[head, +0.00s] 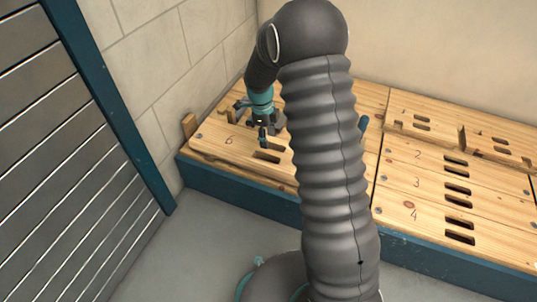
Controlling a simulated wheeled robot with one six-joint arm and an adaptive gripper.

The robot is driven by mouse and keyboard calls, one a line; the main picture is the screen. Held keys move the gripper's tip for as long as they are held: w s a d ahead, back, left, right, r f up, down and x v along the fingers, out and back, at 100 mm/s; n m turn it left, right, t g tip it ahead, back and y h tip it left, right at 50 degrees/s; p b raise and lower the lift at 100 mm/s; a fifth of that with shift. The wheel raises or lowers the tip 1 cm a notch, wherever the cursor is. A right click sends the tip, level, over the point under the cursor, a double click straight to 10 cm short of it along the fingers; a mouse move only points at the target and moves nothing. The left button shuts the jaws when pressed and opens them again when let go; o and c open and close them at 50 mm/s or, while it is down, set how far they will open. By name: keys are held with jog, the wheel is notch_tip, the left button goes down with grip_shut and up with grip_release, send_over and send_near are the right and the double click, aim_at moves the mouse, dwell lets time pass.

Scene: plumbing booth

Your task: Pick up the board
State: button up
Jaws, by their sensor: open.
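A wooden board marked 6 (222,148) lies at the left end of the low bench, with screw heads near its corner and slots in its face. My gripper (264,138) points down over this board, close to its slots (267,157). The gripper is open, and nothing shows between its fingers. Whether the fingertips touch the board or reach into a slot I cannot tell. My arm hides the board's right part.
More slotted boards marked 2, 3 and 4 (413,216) lie on the right of the bench. Upright wooden blocks (189,125) stand at the left edge. A blue frame (240,188) edges the bench. A slatted grey shutter (45,130) stands left. Grey floor (190,245) is clear in front.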

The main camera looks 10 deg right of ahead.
aim_at(269, 151)
jog(key=shift+s+d+f+b, duration=0.15)
jog(key=shift+f+b, duration=0.1)
jog(key=shift+f, duration=1.25)
jog(key=shift+s+f+b, duration=0.1)
jog(key=shift+f+b, duration=0.15)
jog(key=shift+f, duration=1.25)
grip_shut()
